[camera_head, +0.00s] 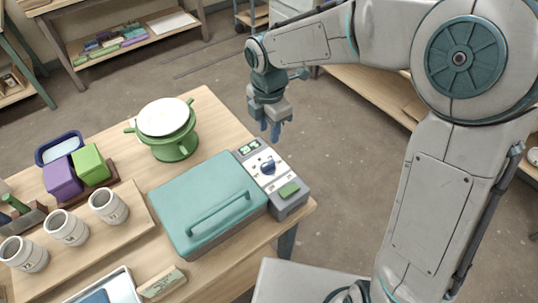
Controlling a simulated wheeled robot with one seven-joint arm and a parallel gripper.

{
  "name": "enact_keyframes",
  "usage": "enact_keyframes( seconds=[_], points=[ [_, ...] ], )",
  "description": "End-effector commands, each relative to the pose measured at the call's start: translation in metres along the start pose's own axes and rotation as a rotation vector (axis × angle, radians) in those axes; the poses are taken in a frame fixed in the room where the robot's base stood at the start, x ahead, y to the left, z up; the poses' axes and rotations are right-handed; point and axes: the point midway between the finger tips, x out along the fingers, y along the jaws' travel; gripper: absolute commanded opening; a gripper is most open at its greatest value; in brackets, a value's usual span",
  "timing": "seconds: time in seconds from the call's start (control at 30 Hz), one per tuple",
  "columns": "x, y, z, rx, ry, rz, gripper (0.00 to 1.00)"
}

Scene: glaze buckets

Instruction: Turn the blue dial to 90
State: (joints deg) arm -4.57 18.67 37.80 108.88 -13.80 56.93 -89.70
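The blue dial (267,167) sits on the pale face of a grey control box (289,205) at the right side of the table. Marks surround the dial, but they are too small to read, and I cannot tell where it points. Small green displays (249,147) are at the box's far end and a green button (289,190) is at its near end. My gripper (270,131) hangs fingers down above and beyond the far end of the box, apart from the dial. Its blue fingers look close together with a small gap, and nothing shows between them.
A teal lidded case (207,205) with a handle stands directly left of the control box. A green stand with a white bowl (165,118) is behind it. Several pale cups (108,206) stand on a board at left. Open floor lies right of the table.

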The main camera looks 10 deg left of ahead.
Motion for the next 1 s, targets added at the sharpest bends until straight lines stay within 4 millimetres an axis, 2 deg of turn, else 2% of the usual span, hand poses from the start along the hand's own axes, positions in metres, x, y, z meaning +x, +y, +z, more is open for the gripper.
enact_keyframes(
  seconds=[0.17, 0.5, 0.7, 0.83, 1.0],
  points=[
    [0.015, 0.003, -0.002, -0.029, 0.006, -0.002, 0.35],
    [0.085, 0.002, -0.004, -0.027, 0.007, -0.005, 0.35],
    [0.119, 0.002, -0.003, -0.025, 0.005, -0.003, 0.35],
    [0.132, 0.002, -0.003, -0.024, 0.005, -0.001, 0.35],
    [0.138, 0.002, -0.003, -0.023, 0.004, 0.000, 0.35]
  ],
)
